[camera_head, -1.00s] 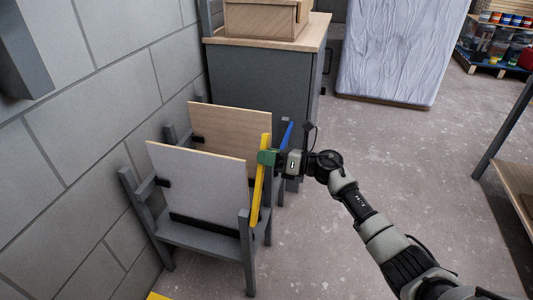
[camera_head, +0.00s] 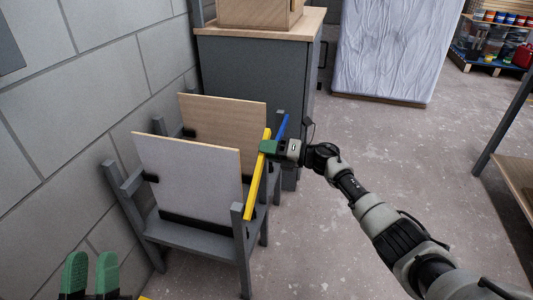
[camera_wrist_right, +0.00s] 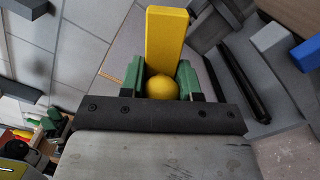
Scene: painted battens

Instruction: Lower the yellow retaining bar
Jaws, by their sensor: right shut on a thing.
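The yellow retaining bar (camera_head: 256,178) is on the front of a grey rack (camera_head: 190,236), beside the edge of the pale panel (camera_head: 188,168). Its lower end is by the front post; its upper end is at my right gripper (camera_head: 266,147). In the right wrist view, the green fingers are shut on a round yellow knob (camera_wrist_right: 162,88) of the bar (camera_wrist_right: 167,40). My left gripper (camera_head: 91,276) is at the lower left, apart from the rack. Its green fingers are open and empty.
A wooden panel (camera_head: 225,125) stands behind the pale one, with a blue bar (camera_head: 281,127) beside it. A grey block wall (camera_head: 85,90) is close on the left. A grey cabinet (camera_head: 255,75) stands behind. The floor (camera_head: 400,150) at right is clear.

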